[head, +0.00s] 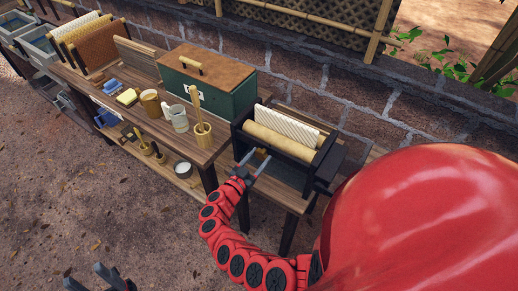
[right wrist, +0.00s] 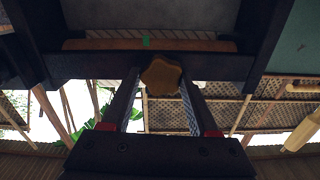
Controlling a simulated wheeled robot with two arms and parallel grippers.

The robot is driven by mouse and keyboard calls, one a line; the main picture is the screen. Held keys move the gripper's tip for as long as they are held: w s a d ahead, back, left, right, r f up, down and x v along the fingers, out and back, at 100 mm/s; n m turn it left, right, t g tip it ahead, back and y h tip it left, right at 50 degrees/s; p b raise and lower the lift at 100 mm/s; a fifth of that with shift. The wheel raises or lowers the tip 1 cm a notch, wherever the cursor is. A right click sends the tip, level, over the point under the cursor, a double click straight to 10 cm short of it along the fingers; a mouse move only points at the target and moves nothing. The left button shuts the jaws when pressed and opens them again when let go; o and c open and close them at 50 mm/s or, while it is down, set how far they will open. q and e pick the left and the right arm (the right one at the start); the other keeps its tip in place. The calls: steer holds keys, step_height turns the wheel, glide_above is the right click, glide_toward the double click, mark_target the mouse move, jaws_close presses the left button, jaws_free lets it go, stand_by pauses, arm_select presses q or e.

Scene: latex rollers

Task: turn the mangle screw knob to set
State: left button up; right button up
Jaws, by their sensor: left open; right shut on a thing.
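The mangle (head: 325,168) is a black frame with a smooth cream roller (head: 278,142) and a ribbed white roller (head: 288,125), on a low wooden stand. Its brown, lobed screw knob (right wrist: 161,75) shows in the right wrist view, below a dark crossbar. A small green mark (right wrist: 146,42) is on the wooden strip above it. My right gripper (head: 254,164) is at the mangle's front side. It is shut on the knob, one finger on each side, and the tips reach about knob level (right wrist: 160,88). My left gripper (head: 102,275) is open and empty, low at the bottom left.
A long wooden bench (head: 140,82) holds a green box (head: 205,85), a mug (head: 175,117), a pot with a wooden tool (head: 203,136) and racks of sheets (head: 95,45). A brick wall (head: 330,90) runs behind. Ground in front is clear.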

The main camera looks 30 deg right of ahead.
steer(key=shift+n, duration=0.5)
steer(key=o, duration=1.4)
steer(key=shift+c, duration=0.2)
steer(key=b+v, duration=0.4)
steer(key=v, duration=1.3)
steer(key=shift+a+b, duration=0.2)
steer(key=shift+b, duration=0.2)
